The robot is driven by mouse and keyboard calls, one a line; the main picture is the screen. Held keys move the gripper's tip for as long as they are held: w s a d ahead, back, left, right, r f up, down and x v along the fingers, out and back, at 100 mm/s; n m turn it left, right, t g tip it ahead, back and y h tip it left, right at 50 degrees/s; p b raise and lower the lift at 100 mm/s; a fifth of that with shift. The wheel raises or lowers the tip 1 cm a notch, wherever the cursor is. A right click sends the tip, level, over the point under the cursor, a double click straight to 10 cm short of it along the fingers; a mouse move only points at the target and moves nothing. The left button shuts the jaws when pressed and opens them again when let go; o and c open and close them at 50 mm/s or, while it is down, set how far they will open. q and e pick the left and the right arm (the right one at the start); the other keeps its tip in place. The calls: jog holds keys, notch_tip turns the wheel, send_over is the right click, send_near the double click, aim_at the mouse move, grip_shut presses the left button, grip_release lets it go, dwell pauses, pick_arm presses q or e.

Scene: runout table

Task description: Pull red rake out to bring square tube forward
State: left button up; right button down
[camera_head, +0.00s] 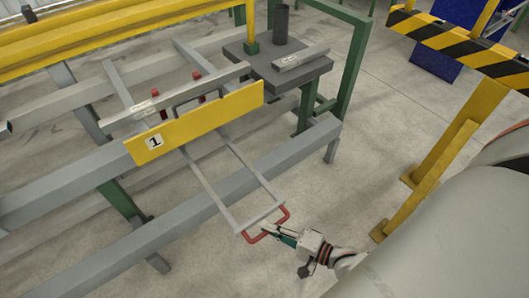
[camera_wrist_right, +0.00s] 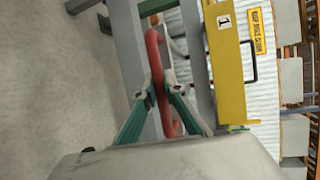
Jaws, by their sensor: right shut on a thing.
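The red rake has a red U-shaped handle (camera_head: 286,211) at the front end of two grey rails that run back under the yellow plate. Red uprights (camera_head: 197,75) show farther back along it. A long grey square tube (camera_head: 178,94) with a white label lies across the rails, behind the yellow plate. My right gripper (camera_head: 278,231) is at the handle. In the right wrist view its green-sided fingers (camera_wrist_right: 162,92) are shut on the red handle bar (camera_wrist_right: 155,62). My left gripper is not in view.
The yellow plate marked 1 (camera_head: 225,111) stands above the rails. A dark side table (camera_head: 265,66) holds a short grey tube (camera_head: 300,57) and a dark post (camera_head: 281,24). A grey beam (camera_head: 215,195) crosses below the rails. A yellow-black barrier (camera_head: 455,42) stands at right.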

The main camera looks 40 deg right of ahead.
jog(key=shift+s+f, duration=0.1)
jog(key=shift+s, duration=0.1)
jog(key=c, duration=2.1)
grip_release()
jog(key=shift+s, duration=0.1)
jog(key=o, duration=1)
jog(key=r, duration=0.9)
jog(key=shift+w+d+r, duration=0.15)
jog(key=shift+w+r, duration=0.1)
jog(key=shift+w, duration=0.15)
jog(key=shift+s+r, duration=0.2)
jog(key=shift+r, duration=0.25)
jog(key=c, duration=1)
jog(key=shift+s+r, duration=0.1)
jog(key=shift+f, duration=0.2)
